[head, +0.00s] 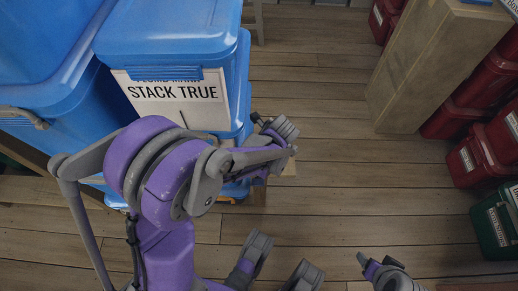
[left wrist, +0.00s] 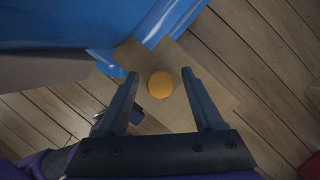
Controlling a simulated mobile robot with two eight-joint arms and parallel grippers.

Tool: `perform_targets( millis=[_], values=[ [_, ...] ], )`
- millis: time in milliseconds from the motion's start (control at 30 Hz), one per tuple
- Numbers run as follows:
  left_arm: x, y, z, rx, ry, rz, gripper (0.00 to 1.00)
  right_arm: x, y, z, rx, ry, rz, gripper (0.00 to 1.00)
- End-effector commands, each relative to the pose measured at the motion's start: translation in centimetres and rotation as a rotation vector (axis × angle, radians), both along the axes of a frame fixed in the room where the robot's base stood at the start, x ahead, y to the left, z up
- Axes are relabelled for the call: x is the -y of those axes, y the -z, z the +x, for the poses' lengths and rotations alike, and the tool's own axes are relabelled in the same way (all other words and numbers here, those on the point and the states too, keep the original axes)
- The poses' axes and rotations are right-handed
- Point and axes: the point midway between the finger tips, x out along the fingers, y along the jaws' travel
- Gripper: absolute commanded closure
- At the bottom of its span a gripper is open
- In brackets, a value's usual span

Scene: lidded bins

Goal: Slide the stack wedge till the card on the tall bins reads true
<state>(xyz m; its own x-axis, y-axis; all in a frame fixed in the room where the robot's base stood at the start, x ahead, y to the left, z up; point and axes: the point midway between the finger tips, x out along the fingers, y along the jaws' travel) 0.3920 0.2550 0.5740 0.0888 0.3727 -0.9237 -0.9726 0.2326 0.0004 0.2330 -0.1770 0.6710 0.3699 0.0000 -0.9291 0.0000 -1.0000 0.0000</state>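The tall blue bins (head: 165,38) stand stacked at the upper left in the head view. A white card (head: 172,92) on their front reads "STACK TRUE", with part of a line above it; my left arm covers its lower part. In the left wrist view, a flat wooden piece (left wrist: 205,103), apparently the wedge, lies at the blue bin's corner with a round orange knob (left wrist: 160,84) on it. My left gripper (left wrist: 160,72) is open, its fingers on either side of the knob with gaps showing. My right gripper (head: 372,268) is partly in view, low in the head view.
More blue bins (head: 45,50) stand at the far left. Red bins (head: 470,165) and a dark green bin (head: 492,228) line the right side. A tan wooden box (head: 425,70) stands at the upper right. The plank floor (head: 335,150) between is clear.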

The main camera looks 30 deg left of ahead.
Motion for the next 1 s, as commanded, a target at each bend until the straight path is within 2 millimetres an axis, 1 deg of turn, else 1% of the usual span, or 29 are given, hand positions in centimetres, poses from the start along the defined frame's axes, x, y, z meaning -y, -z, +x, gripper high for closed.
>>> perform_targets(
  millis=[167, 267, 600, 700, 833, 1000],
  values=[
    [0.1, -0.2, 0.0, 0.001, 0.001, 0.0, 0.31, 0.0, -0.1, 0.0, 0.0, 0.0, 0.0, 0.31],
    [0.4, -1.1, -0.1, 0.0, 0.002, 0.0, 0.31, 0.0, -0.5, -0.1, 0.001, 0.0, 0.0, 0.31],
    [2.9, -7.4, -0.7, 0.001, 0.002, -0.001, 0.31, 0.0, -3.1, -0.4, 0.009, 0.0, 0.0, 0.31],
    [3.5, -8.7, -0.9, 0.0, 0.002, 0.0, 0.31, 0.0, -3.6, -0.5, 0.011, 0.0, 0.0, 0.31],
    [3.9, -9.8, -1.0, 0.001, 0.001, 0.0, 0.31, 0.0, -3.9, -0.5, 0.012, 0.0, 0.0, 0.31],
    [4.0, -10.0, -1.0, 0.0, 0.0, 0.0, 0.31, 0.0, -4.0, -0.5, 0.012, 0.0, 0.0, 0.31]
  ],
)
